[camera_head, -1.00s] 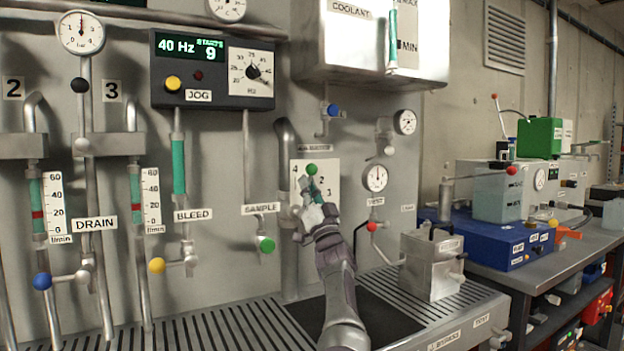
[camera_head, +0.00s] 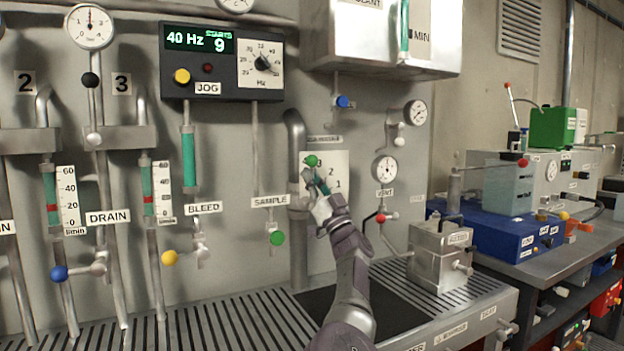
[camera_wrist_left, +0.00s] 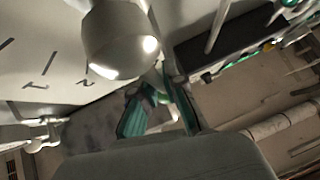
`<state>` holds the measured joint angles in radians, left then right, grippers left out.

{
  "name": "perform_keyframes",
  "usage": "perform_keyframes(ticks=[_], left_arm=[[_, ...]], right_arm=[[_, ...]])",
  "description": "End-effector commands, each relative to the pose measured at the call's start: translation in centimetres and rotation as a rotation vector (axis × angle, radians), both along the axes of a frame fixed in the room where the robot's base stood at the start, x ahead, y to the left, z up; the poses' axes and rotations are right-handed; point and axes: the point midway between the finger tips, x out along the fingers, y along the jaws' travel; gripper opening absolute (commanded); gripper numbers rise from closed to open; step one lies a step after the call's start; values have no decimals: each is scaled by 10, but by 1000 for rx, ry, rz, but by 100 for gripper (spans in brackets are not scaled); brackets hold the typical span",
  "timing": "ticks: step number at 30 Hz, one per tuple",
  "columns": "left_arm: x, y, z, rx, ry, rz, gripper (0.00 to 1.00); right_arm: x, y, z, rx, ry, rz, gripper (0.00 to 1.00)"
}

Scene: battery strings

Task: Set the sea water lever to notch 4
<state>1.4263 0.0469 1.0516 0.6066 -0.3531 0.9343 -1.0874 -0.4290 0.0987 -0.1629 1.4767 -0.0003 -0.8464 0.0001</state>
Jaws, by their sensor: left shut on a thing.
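The sea water lever has a green knob (camera_head: 311,161) in the head view, at the upper left of its white notch plate (camera_head: 342,160). Numerals 3, 2 and 1 show to the right of the knob. The 4 is not visible, and the knob covers about that place. My left gripper (camera_head: 319,182) reaches up from below and is shut on the lever just under the knob. In the left wrist view its green finger pads (camera_wrist_left: 158,100) show close together, beside a large pale rounded part. The exact grip is partly hidden. My right gripper is not in view.
A thick vertical pipe (camera_head: 296,140) stands just left of the plate. A red-knobbed valve (camera_head: 380,218) and a grey metal box (camera_head: 440,255) are to the right. The green sample knob (camera_head: 277,238) is at lower left. A slatted bench (camera_head: 225,318) lies below.

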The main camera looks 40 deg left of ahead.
Motion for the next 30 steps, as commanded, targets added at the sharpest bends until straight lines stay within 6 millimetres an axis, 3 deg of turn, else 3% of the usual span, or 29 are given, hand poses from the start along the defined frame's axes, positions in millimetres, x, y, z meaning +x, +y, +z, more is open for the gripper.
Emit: perform_keyframes(ticks=[1, 2, 6, 17, 30], left_arm=[[1, -1, -7, -7, -1, -2, 0], [1, -1, -7, -7, 0, -2, 13], [1, 0, -6, -5, 0, -1, 36], [0, -3, -6, -2, 1, 1, 36], [-10, -61, -65, -3, 3, -2, 36]], right_arm=[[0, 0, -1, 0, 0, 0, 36], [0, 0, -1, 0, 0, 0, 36], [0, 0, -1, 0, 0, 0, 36], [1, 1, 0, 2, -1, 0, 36], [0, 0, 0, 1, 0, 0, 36]])
